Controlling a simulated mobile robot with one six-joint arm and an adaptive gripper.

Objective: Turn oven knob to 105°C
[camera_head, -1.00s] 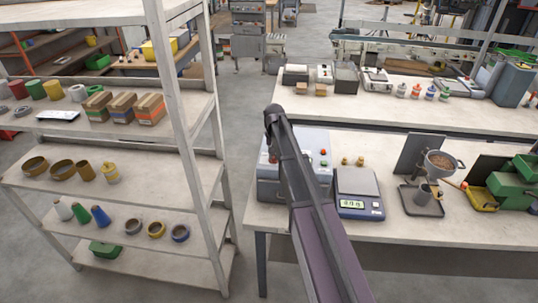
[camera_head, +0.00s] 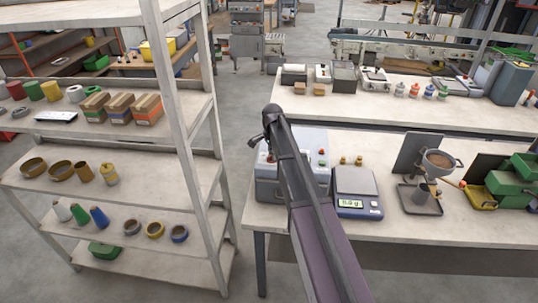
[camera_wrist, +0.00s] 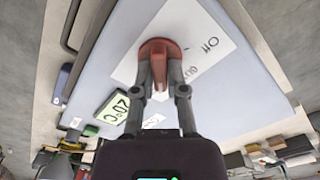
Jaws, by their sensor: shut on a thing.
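The oven is a grey box (camera_head: 268,190) on the near bench in the head view, partly hidden behind my arm. In the wrist view its pale panel (camera_wrist: 225,95) fills the middle. A red-orange knob (camera_wrist: 161,48) stands on a white label sheet (camera_wrist: 205,38) that reads "Off". My gripper (camera_wrist: 160,75) is shut on the knob, one finger on each side of its raised grip. A green display (camera_wrist: 113,106) beside it reads 20°C. Other print on the sheet is partly covered by a finger.
A blue scale (camera_head: 357,190) stands just right of the oven, with two small brass pieces (camera_head: 351,160) behind it. A pot (camera_head: 440,163) and green bins (camera_head: 512,182) are farther right. A tall shelf (camera_head: 190,190) stands left across a floor gap.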

